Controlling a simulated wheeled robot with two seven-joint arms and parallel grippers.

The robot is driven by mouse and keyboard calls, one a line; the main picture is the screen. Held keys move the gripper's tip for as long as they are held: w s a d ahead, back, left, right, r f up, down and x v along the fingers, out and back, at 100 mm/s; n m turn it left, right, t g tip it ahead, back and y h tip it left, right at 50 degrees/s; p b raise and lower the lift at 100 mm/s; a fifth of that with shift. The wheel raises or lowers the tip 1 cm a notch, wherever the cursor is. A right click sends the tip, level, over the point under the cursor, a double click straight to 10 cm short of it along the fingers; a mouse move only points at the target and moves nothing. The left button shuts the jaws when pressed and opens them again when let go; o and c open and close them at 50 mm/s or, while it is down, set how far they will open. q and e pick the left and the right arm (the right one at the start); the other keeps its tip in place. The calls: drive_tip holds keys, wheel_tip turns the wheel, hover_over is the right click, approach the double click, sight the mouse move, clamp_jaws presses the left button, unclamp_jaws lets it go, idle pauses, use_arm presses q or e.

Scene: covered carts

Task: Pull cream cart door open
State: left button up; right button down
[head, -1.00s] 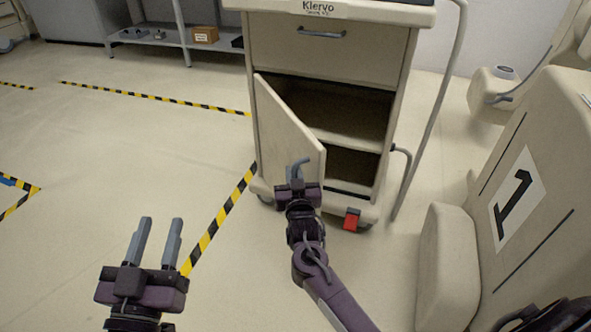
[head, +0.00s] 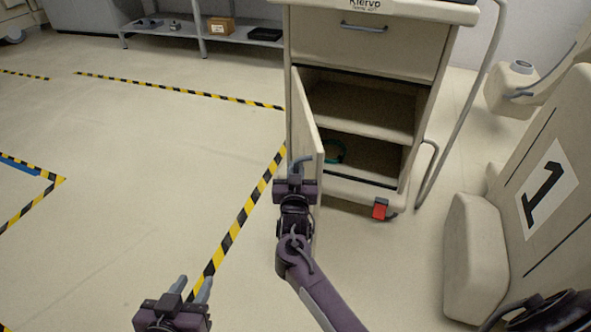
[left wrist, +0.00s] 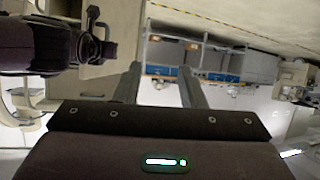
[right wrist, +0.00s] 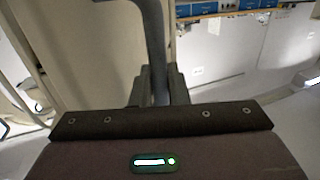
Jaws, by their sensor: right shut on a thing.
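The cream cart (head: 365,65) stands at the upper middle of the head view. Its cream door (head: 303,115) is hinged at the left and swung wide open, seen nearly edge-on. My right gripper (head: 296,178) is shut on the grey door handle (head: 301,161) near the door's free edge. In the right wrist view the handle (right wrist: 153,35) rises from between the closed fingers (right wrist: 158,88). My left gripper (head: 190,290) is low in the head view, apart from the cart, its fingers spread and empty. Its fingers also show apart in the left wrist view (left wrist: 158,85).
The open cart shows a shelf (head: 365,116) and a teal item (head: 335,151) in the lower space. A red pedal (head: 380,209) is at its base. A large cream machine marked 1 (head: 520,205) stands right. Floor at left is clear, with striped tape (head: 240,220).

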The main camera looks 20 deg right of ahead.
drive_tip(key=shift+f, duration=0.1)
drive_tip(key=c, duration=1.8)
unclamp_jaws()
drive_tip(key=shift+o, duration=0.2)
